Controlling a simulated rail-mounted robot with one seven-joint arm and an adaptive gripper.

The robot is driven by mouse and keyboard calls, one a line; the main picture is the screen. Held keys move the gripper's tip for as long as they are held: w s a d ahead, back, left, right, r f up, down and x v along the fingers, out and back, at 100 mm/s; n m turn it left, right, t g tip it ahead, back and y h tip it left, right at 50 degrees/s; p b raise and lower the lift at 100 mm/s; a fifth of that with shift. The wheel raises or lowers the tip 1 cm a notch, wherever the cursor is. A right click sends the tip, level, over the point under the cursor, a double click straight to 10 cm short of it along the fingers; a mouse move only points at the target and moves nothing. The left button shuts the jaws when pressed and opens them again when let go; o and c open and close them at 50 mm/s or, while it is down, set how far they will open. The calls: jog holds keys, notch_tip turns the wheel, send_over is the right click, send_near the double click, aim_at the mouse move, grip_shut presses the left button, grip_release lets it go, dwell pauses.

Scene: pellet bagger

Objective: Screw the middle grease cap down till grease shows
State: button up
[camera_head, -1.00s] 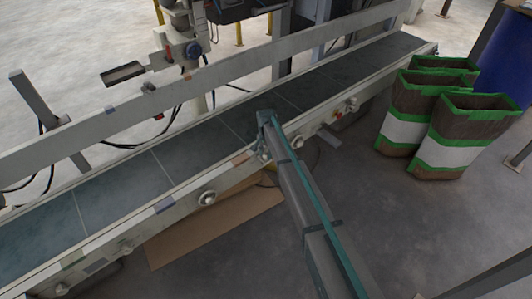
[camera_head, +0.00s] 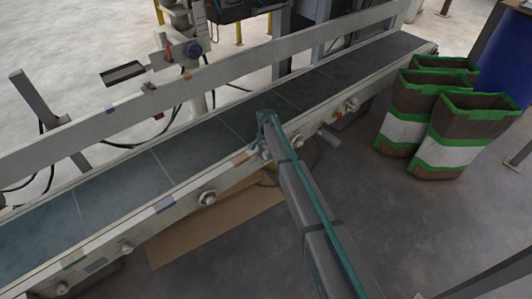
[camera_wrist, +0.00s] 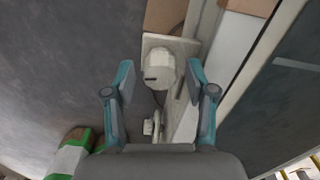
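My gripper (camera_wrist: 160,82) is open in the wrist view, with its two teal fingers apart. A pale grey round cap (camera_wrist: 159,65) with a dark slot mark lies between and just beyond the fingertips, with a gap on both sides. I cannot tell for sure whether it is the middle grease cap. No grease is visible on it. In the head view my gripper (camera_head: 266,140) is at the near side rail of the conveyor (camera_head: 150,213), and my arm hides the cap there.
Other round fittings (camera_head: 207,197) sit along the same rail. A smaller fitting (camera_wrist: 150,126) is near the cap in the wrist view. Brown, green and white bags (camera_head: 465,135) stand on the floor at right. Cardboard (camera_head: 215,230) lies under the conveyor. The floor in front is clear.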

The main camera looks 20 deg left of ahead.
aim_at(266, 153)
jog(key=shift+r, duration=0.1)
notch_tip(266, 153, up, 12)
dwell(0.7)
dwell(0.4)
